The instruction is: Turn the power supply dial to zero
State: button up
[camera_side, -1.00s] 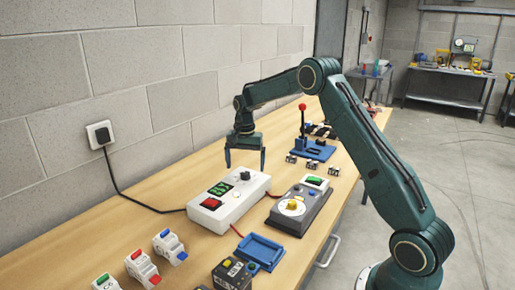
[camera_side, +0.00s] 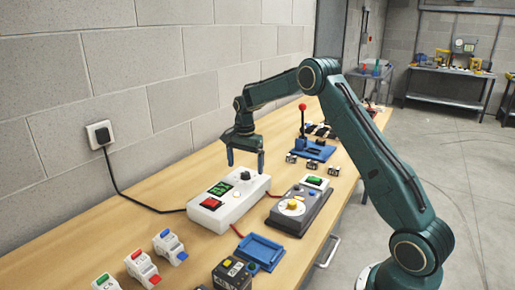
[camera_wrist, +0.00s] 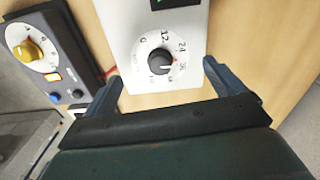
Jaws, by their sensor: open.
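The power supply is a white box (camera_side: 222,212) on the wooden bench, with a green-lit display (camera_side: 220,188) and a red switch (camera_side: 210,203). Its black dial (camera_side: 245,176) is at the end nearest my gripper. In the wrist view the dial (camera_wrist: 160,62) sits inside a ring of printed numbers, among them 12, 24 and 36. Its pointer seems to be toward the high-number side, away from the zero; the exact reading is unclear. My gripper (camera_side: 246,164) is open and empty above the dial. In the wrist view its fingers lie on either side of the dial, apart from it.
A grey unit with a yellow knob (camera_side: 292,205) stands close to the right of the power supply. A blue tray (camera_side: 259,250) and several small switch modules lie nearer the camera. A red-knobbed lever (camera_side: 302,107) on a blue base stands beyond. A wall is on the left.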

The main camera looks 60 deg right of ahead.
jog(key=shift+f, duration=1.05)
jog(key=shift+c, duration=0.2)
jog(key=c, duration=1.7)
